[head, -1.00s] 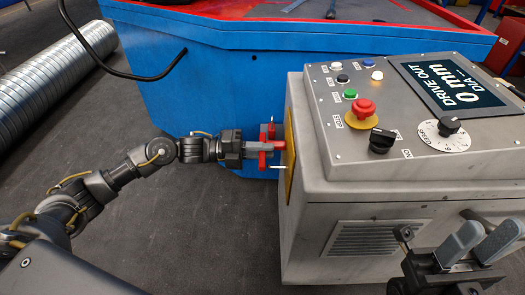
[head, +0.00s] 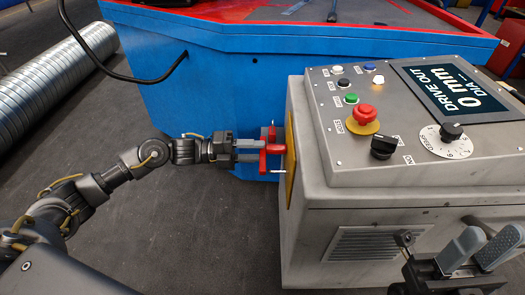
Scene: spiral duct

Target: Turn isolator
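The isolator is a red handle (head: 273,149) on a yellow plate (head: 290,160) on the left side of the grey control cabinet (head: 340,195). My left gripper (head: 252,150) points right at the handle from the left. Its two grey fingers are apart, with their tips at or just short of the red handle; exact contact cannot be told. My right gripper (head: 480,248) is at the bottom right in front of the cabinet, with its grey fingers apart and nothing between them.
The cabinet's sloped top carries coloured buttons, a red emergency stop (head: 365,115), a black selector switch (head: 383,145), a speed dial (head: 450,138) and a display (head: 460,90). A blue machine body (head: 215,95) stands behind. A spiral duct (head: 50,75) lies at the left.

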